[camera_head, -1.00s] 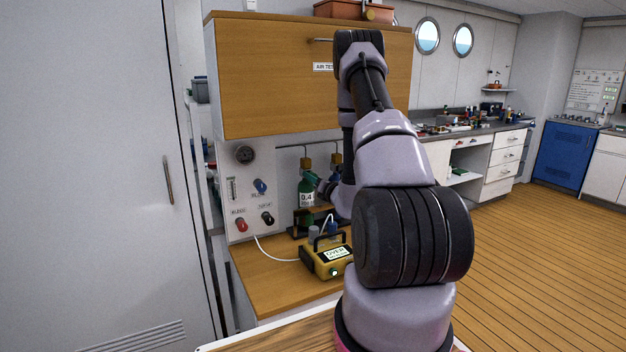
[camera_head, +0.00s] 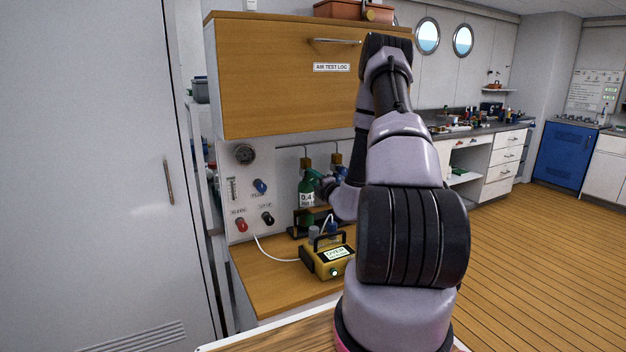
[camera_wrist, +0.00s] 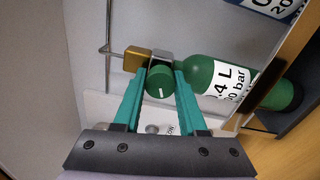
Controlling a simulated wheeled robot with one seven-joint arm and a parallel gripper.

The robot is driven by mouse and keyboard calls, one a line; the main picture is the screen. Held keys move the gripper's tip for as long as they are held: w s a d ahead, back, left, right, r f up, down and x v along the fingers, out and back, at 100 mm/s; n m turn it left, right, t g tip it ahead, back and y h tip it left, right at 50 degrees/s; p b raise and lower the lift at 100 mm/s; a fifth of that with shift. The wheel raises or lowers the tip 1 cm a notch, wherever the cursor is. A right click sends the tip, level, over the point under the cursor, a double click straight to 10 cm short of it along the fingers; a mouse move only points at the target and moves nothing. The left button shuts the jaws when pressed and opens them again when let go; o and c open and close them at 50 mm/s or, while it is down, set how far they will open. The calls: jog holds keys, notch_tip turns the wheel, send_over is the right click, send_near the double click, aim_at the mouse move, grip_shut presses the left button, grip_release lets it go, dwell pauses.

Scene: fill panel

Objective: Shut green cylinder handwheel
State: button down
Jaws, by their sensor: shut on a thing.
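The green cylinder (camera_head: 306,191) stands upright in a rack under the wall cabinet. It also shows in the wrist view (camera_wrist: 212,78), lying sideways in that picture, with a white label reading about "4 L" and "bar". Its green handwheel (camera_wrist: 160,82) is a round knob with a light mark on its face, beside a brass fitting (camera_wrist: 137,60). My gripper (camera_wrist: 160,80) has its two teal fingers on either side of the handwheel and is shut on it. In the head view my arm partly hides the gripper and the handwheel.
A yellow analyser (camera_head: 328,258) sits on the wooden bench with a white hose. A panel (camera_head: 250,192) with a gauge and coloured knobs is left of the cylinder. The wooden cabinet (camera_head: 270,75) hangs above. A blue cylinder's part (camera_wrist: 285,8) shows in the wrist view.

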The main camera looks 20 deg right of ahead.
jog(key=m, duration=0.6)
jog(key=shift+m+h, duration=0.3)
jog(key=shift+m, duration=0.1)
jog(key=m, duration=0.5)
jog(key=shift+m, duration=0.3)
jog(key=m, duration=0.5)
jog(key=shift+f, duration=0.1)
jog(key=m, duration=0.5)
jog(key=shift+g, duration=0.3)
jog(key=shift+m, duration=0.4)
jog(key=shift+s, duration=0.1)
jog(key=shift+c, duration=2.3)
grip_release()
jog(key=s, duration=1)
jog(key=shift+s, duration=0.35)
